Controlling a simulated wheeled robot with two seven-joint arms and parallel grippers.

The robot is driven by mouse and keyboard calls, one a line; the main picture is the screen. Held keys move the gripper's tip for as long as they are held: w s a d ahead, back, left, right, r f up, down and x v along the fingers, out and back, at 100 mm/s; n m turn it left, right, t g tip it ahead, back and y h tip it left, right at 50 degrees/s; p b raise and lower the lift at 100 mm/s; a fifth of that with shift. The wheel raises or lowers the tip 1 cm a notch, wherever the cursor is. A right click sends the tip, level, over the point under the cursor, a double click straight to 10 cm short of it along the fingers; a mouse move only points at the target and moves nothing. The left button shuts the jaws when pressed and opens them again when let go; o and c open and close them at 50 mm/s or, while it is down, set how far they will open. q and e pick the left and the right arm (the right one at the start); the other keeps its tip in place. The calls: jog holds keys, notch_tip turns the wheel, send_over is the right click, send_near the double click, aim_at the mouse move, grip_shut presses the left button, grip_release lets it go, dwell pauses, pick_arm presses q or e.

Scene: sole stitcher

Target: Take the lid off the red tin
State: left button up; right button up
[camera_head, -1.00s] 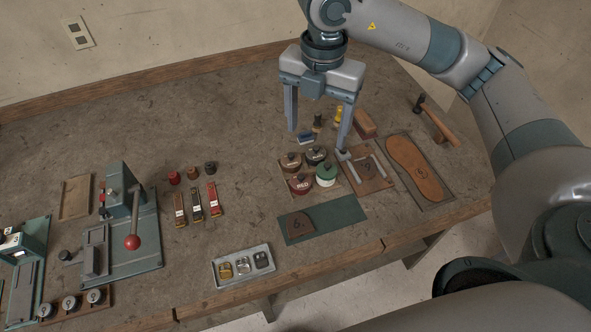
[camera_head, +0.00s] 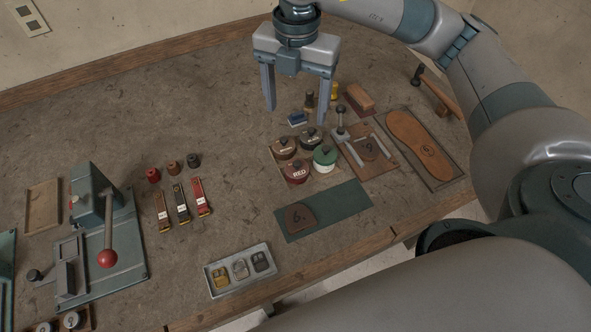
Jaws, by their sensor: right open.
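The red tin (camera_head: 295,176) is a round tin with a dark red lid marked RED and a small dark knob on top. It stands at the front left of a cluster of tins, beside a green tin with a white body (camera_head: 324,160), a brown tin (camera_head: 284,147) and a black tin (camera_head: 309,139). My right gripper (camera_head: 296,116) is open and empty. It hangs with fingers pointing down, behind and above the tins, touching none of them. My left gripper is out of view.
A clamp board (camera_head: 378,172) and a tan sole on a tray (camera_head: 427,163) lie right of the tins. A green mat (camera_head: 350,200) with a leather piece lies in front. A press with a red-knobbed lever (camera_head: 107,259) stands at the left.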

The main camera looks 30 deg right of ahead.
notch_tip(320, 180, down, 3)
jog(key=shift+b, duration=1.15)
jog(key=shift+f, duration=0.15)
jog(key=p, duration=0.4)
send_over(296, 166)
notch_tip(296, 166, down, 11)
jog(key=shift+f, duration=0.45)
